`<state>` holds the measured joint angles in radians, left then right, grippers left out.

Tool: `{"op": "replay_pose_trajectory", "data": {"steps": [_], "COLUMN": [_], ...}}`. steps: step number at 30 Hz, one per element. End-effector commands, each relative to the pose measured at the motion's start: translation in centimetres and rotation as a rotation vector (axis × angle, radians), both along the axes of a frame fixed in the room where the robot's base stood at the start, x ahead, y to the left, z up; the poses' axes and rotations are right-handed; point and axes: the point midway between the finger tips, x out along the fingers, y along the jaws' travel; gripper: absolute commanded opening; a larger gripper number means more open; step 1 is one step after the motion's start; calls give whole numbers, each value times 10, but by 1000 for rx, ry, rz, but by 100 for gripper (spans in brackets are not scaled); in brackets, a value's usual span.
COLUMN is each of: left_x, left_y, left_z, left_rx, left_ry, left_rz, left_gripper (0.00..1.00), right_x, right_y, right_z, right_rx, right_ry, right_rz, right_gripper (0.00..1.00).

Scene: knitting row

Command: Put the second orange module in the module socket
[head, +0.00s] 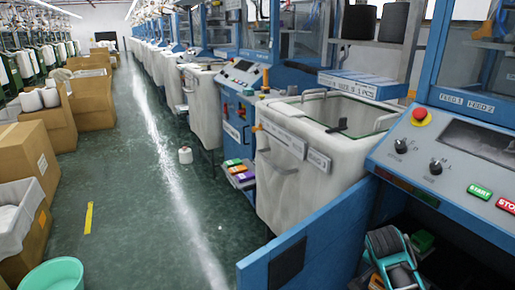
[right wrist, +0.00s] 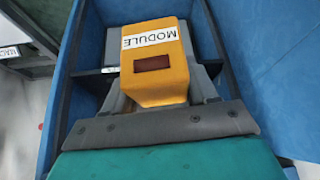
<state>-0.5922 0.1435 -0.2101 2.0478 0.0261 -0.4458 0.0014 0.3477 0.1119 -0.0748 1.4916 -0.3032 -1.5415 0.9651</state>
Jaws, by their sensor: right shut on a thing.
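An orange module (right wrist: 157,62) with a white MODULE label and a dark red window fills the middle of the right wrist view. My right gripper (right wrist: 160,92) is shut on it, with grey finger parts at both sides. In the head view my teal and dark grey right gripper (head: 400,274) reaches into the dark open bay under the control panel at the lower right. The module is mostly hidden there. Blue walls stand around the module in the right wrist view. I cannot make out the module socket. My left gripper is not in view.
A blue panel (head: 300,245) stands left of the bay. The control panel (head: 455,160) overhangs it. Several coloured blocks sit on a small shelf (head: 241,181) further off. The aisle floor (head: 140,190) is mostly free.

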Motion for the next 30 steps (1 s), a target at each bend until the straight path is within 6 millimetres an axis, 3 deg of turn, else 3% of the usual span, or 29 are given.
{"op": "replay_pose_trajectory", "data": {"steps": [1,6,12,16,21,30], "left_x": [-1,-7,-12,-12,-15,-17], "left_y": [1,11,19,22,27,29], "left_z": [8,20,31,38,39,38], "left_rx": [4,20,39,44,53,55], "left_ry": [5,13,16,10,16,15], "left_rz": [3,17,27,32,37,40], "left_gripper": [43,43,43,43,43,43], "right_x": [6,5,-29,-57,-83,-94], "right_y": [4,39,86,107,121,127], "right_z": [34,123,190,213,227,230], "right_rx": [-8,-10,-8,-5,-2,5], "right_ry": [-12,-9,-3,0,1,-1], "right_rz": [46,283,594,762,901,952], "right_gripper": [23,23,23,23,23,23]}}
